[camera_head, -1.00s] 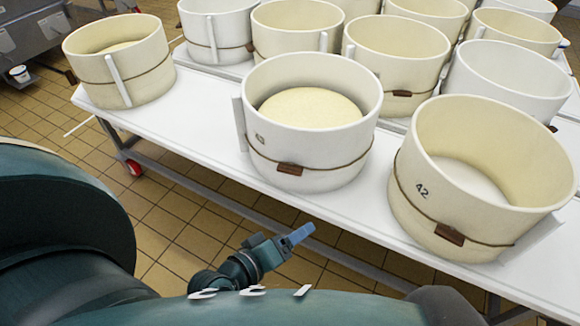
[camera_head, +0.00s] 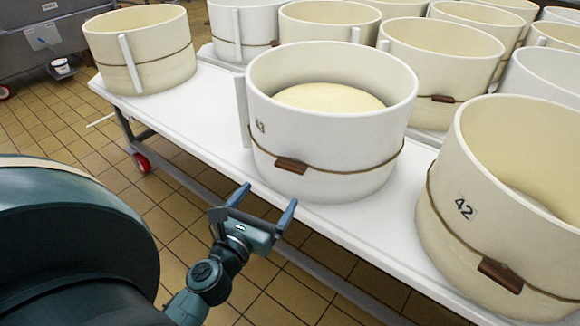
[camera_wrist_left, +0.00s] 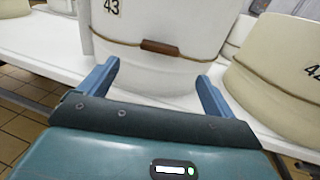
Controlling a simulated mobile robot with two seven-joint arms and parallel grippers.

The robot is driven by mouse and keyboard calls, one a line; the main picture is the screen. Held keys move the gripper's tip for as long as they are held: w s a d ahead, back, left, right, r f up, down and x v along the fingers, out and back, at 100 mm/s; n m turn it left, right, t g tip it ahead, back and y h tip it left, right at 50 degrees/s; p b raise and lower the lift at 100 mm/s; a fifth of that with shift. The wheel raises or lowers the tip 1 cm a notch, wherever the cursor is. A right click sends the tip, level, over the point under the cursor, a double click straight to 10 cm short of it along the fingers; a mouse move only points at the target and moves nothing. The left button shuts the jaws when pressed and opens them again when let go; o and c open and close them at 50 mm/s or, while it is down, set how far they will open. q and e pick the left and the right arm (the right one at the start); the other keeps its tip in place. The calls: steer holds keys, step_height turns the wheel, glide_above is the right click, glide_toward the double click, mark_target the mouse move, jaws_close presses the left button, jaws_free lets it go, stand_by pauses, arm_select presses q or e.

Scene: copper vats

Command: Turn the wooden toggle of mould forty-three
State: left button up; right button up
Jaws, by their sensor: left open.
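Mould 43 (camera_head: 340,165) is a white round mould with a pale cheese inside, standing near the table's front edge. Its number shows in the left wrist view too, on the mould wall (camera_wrist_left: 150,75). A cord runs round it and carries a brown wooden toggle (camera_head: 292,166), lying roughly along the cord; the toggle also shows in the left wrist view (camera_wrist_left: 162,47). My left gripper (camera_head: 266,200) is open and empty, in front of the table edge and below the toggle, apart from it. In the left wrist view the toggle lies ahead, between the two blue fingers (camera_wrist_left: 158,78). My right gripper is not in view.
Mould 42 (camera_head: 470,235), cream-coloured with its own toggle (camera_head: 500,275), stands close on the right. Another cream mould (camera_head: 150,65) stands at the left. More moulds crowd behind. The white table (camera_head: 215,120) is bare between the left mould and mould 43.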

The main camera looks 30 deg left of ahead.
mark_target(288, 169)
arm_select(q)
steer(key=w, duration=0.3)
steer(key=w+p, duration=0.1)
steer(key=w, duration=0.2)
steer(key=w+a+p, duration=0.1)
steer(key=w, duration=0.2)
steer(key=shift+w+a+r, duration=0.1)
steer(key=shift+w, duration=0.2)
steer(key=shift+w+a, duration=0.1)
steer(key=shift+w, duration=0.6)
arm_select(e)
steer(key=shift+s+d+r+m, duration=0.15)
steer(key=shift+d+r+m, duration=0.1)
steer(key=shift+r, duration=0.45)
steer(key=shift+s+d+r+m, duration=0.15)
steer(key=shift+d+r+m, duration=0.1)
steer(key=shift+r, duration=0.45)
arm_select(q)
steer(key=shift+c, duration=0.2)
steer(key=c, duration=0.9)
